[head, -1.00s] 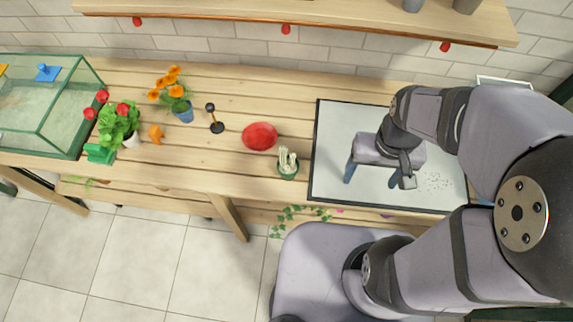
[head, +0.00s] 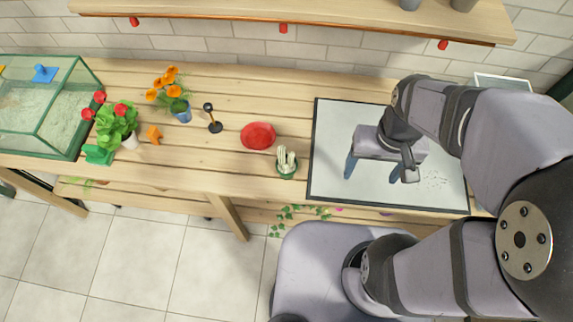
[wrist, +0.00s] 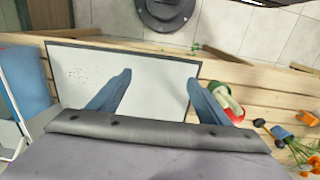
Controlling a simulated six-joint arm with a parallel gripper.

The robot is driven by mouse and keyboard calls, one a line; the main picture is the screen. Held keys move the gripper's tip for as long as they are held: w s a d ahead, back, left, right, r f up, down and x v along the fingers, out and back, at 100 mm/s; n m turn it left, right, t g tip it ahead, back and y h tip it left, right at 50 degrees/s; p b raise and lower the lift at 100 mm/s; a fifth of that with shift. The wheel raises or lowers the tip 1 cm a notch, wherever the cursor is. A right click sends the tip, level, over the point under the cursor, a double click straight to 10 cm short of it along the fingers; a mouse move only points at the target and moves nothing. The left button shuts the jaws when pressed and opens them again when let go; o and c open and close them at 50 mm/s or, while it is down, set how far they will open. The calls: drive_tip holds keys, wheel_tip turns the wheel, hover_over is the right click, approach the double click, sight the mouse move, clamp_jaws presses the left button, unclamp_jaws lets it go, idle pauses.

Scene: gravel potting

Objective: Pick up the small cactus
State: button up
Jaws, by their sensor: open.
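The small cactus (head: 286,158) is pale with several stems and stands upright in a green pot (head: 287,173) on the wooden bench, just left of the white tray. My gripper (head: 369,177) is above the tray, to the right of the cactus, with its blue fingers spread and nothing between them. In the wrist view, my gripper (wrist: 165,82) shows both fingers wide apart over the tray. The green pot (wrist: 218,90) shows there partly behind the right finger, and the cactus itself is hard to make out.
The dark-edged white tray (head: 335,125) holds a few scattered specks. A red dish (head: 258,135) sits left of and behind the cactus. Farther left are a black tool (head: 213,118), orange flowers (head: 172,92), red flowers (head: 116,120) and a glass tank (head: 45,115). A shelf (head: 300,12) runs above.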

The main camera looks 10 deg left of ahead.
wheel_tip(320, 180, up, 3)
drive_tip(key=n+t+h+b, duration=0.8)
drive_tip(key=n+t+b, duration=0.7)
drive_tip(key=n, duration=1.5)
hover_over(280, 173)
drive_tip(key=v, duration=0.6)
drive_tip(key=shift+n+t, duration=0.3)
drive_tip(key=shift+t, duration=0.2)
wheel_tip(280, 173, down, 19)
drive_tip(key=shift+a+r+p, duration=0.1)
drive_tip(key=shift+p, duration=0.45)
drive_tip(key=shift+f, duration=0.35)
drive_tip(key=shift+d+p+x, duration=0.2)
drive_tip(key=shift+p+x, duration=1)
drive_tip(key=shift+x, duration=1.8)
drive_tip(key=shift+w+d, duration=0.3)
drive_tip(key=shift+w, duration=0.2)
